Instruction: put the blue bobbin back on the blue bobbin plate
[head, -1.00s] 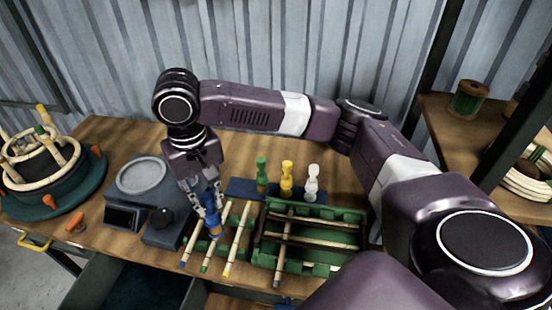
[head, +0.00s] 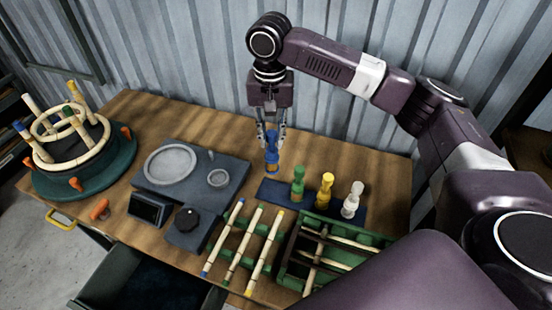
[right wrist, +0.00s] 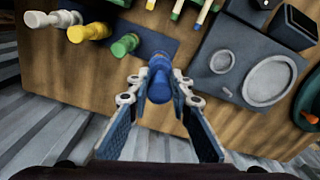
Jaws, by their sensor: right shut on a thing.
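My right gripper (head: 271,138) is shut on the blue bobbin (head: 272,158) and holds it upright, base down. The bobbin shows just behind the bare left end of the dark blue bobbin plate (head: 266,190) in the head view; its height above the table is hard to tell. Green (head: 297,186), yellow (head: 325,191) and white (head: 353,200) bobbins stand in a row on the plate. In the right wrist view the blue bobbin (right wrist: 160,80) is between the fingertips (right wrist: 158,90), beside the plate (right wrist: 153,46). My left gripper is not in view.
A grey device (head: 190,180) with a round dish and knob stands left of the plate. Colour-tipped sticks (head: 243,245) and a green rack (head: 335,225) lie in front. A green turntable with a rattan frame (head: 85,165) is at far left. Bare tabletop lies behind the plate.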

